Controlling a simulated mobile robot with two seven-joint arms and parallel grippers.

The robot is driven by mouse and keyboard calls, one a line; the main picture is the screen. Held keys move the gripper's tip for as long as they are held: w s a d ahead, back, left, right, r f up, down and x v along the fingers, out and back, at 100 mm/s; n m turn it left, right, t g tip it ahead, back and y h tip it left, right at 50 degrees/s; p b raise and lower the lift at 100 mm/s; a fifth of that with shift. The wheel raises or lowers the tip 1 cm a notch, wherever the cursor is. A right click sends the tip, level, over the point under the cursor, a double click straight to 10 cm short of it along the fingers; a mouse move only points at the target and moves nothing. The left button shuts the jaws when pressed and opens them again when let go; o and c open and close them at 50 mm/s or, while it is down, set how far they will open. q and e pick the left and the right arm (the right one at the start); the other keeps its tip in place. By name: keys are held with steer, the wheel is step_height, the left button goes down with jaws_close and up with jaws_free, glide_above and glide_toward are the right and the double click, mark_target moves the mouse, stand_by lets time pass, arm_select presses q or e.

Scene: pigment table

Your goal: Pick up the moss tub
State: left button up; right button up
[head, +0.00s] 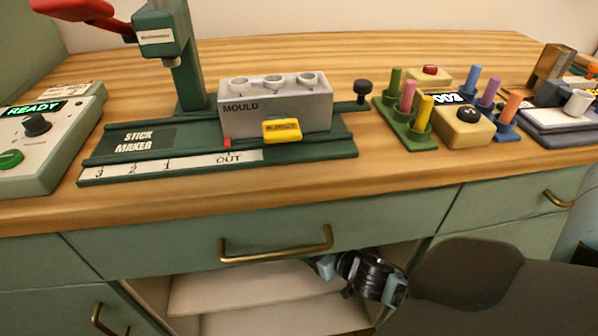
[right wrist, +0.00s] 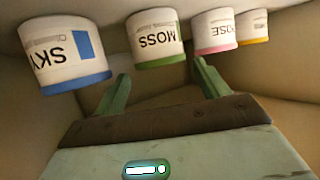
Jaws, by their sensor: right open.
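In the right wrist view, which looks upside down, the moss tub (right wrist: 156,42) is a white tub with a green rim band and the word MOSS. It stands in a row between the sky tub (right wrist: 65,52) and the rose tub (right wrist: 213,32). My right gripper (right wrist: 162,70) is open and empty, its two green fingers apart. The moss tub shows beyond the gap between the fingertips; I see no contact. In the head view my right wrist reaches into the open cupboard under the counter, and the tubs are hidden there. My left gripper is not in view.
A yellow-banded tub (right wrist: 252,27) stands beyond the rose tub. The cupboard has a pale shelf (head: 235,285) under a drawer with a brass handle (head: 276,246). On the counter are a stick maker with a grey mould (head: 275,112) and a green rack (head: 405,128) of coloured sticks.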

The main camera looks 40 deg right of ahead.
steer(key=shift+f+b+x, duration=0.2)
steer(key=shift+b+x, duration=0.8)
steer(key=shift+x, duration=1.35)
steer(key=shift+w, duration=0.15)
steer(key=c, duration=0.8)
steer(key=shift+r, duration=0.1)
